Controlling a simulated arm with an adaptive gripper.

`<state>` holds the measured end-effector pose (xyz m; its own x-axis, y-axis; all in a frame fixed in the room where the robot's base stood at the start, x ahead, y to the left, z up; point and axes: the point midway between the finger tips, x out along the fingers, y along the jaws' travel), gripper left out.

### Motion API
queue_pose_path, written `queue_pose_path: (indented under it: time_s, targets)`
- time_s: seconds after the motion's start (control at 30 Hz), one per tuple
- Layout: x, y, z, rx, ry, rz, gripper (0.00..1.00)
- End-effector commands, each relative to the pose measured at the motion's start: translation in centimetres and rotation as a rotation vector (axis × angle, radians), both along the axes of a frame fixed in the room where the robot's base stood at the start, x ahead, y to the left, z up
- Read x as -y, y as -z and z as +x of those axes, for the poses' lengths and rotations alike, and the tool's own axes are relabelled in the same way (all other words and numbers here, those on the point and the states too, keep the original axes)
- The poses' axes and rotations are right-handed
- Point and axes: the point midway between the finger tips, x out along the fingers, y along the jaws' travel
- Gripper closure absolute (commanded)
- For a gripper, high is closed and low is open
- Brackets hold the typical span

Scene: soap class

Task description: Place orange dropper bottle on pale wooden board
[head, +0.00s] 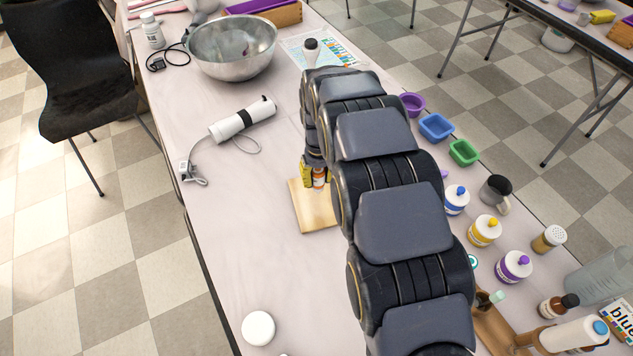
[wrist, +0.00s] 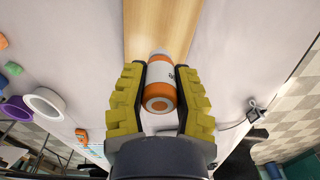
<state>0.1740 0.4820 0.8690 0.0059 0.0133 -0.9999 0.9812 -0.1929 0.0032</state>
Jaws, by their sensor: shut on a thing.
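The orange dropper bottle (wrist: 159,84) has a white label and sits between the yellow-padded fingers of my gripper (wrist: 160,95) in the wrist view. My gripper is shut on it. In the head view the bottle (head: 319,178) shows partly below my gripper (head: 315,175), with my arm hiding much of the area. The pale wooden board (head: 313,215) lies on the table under and in front of the gripper. In the wrist view the board (wrist: 160,22) extends beyond the bottle's far end. I cannot tell whether the bottle touches the board.
A white hand blender (head: 242,119) with a cord lies left of the board. A metal bowl (head: 232,48) stands at the back. Small coloured cups (head: 435,127) and several capped bottles (head: 484,231) line the right side. The table's front left is mostly clear around a white lid (head: 258,328).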

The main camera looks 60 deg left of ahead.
Motion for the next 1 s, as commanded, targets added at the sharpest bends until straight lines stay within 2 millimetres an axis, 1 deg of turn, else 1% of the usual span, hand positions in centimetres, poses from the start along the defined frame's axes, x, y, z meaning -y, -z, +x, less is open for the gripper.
queue_pose_path:
  time_s: [0.03,0.13,0.37,0.5,0.6,0.8,0.93,0.97,1.0]
  targets:
    - [-0.4,0.8,0.1,-0.001,-0.001,-0.003,0.99]
    - [-1.2,1.4,0.4,0.001,-0.002,0.002,0.99]
    - [-1.7,2.4,0.6,-0.001,-0.002,-0.003,0.99]
    - [-1.7,4.5,0.5,-0.001,-0.002,-0.005,0.99]
    - [-1.7,5.4,0.6,-0.001,-0.002,-0.005,0.99]
    - [-1.7,5.3,0.6,0.001,-0.001,-0.002,0.99]
    - [-1.7,5.6,0.6,0.001,-0.002,-0.002,0.99]
    - [-1.7,5.6,0.6,0.001,-0.002,-0.002,0.6]
    - [-1.7,5.6,0.6,0.001,-0.002,-0.002,0.5]
